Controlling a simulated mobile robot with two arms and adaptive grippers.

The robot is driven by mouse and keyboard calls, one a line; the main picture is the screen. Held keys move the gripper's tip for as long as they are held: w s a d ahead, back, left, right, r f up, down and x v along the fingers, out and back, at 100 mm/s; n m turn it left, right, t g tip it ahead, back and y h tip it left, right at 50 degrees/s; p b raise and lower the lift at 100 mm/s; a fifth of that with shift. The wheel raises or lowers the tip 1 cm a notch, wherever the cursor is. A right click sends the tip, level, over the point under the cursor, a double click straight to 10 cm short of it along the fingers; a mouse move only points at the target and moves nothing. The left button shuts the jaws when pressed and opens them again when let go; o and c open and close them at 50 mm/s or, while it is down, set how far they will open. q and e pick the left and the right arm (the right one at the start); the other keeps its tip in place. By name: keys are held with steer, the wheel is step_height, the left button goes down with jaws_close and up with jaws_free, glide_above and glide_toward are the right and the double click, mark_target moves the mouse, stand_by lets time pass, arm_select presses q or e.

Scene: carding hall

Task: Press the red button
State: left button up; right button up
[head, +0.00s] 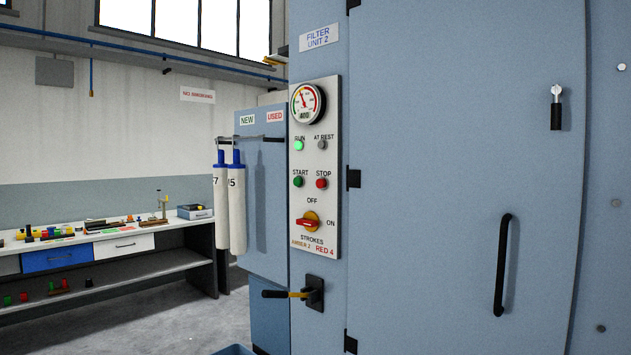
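The red button (321,183) is a small round button under the label STOP on a light grey control panel (331,120). The panel is fixed upright to the front of the blue filter unit (440,150). A green button (298,181) under START sits just left of the red one. A red and yellow rotary switch (308,221), marked OFF and ON, is below them. Neither of my grippers shows in the head view.
A black and yellow lever (300,294) juts out below the panel. A black door handle (502,265) is at right. White filter bags (236,205) hang from a rail at left. A workbench (105,235) with small items stands far left. Bare floor shows between.

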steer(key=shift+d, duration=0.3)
